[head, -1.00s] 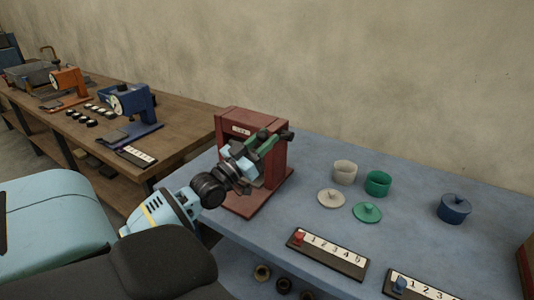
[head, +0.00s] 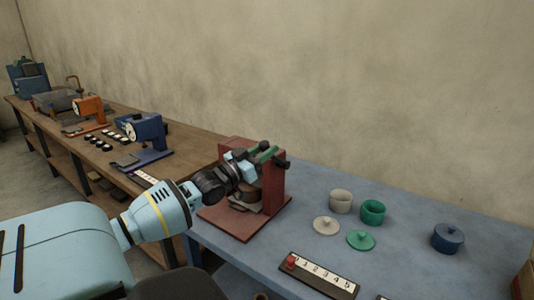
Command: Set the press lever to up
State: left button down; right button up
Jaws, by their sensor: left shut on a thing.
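The red press (head: 277,187) stands at the left end of the blue table. My left gripper (head: 257,160) reaches in from the left and is shut on the lever. The fingers and the wrist hide part of the lever and the middle of the press. My right gripper is out of view.
On the blue table (head: 408,225) are a grey cup (head: 341,203), a green cup (head: 373,214), two loose lids, a lidded blue pot (head: 447,238) and a numbered strip (head: 320,277). A wooden bench (head: 187,155) with other machines stands to the left.

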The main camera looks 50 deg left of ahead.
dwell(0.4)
pick_arm(q)
jog(key=c, duration=1.1)
grip_release()
jog(key=shift+p+v, duration=0.45)
jog(key=shift+v, duration=3.45)
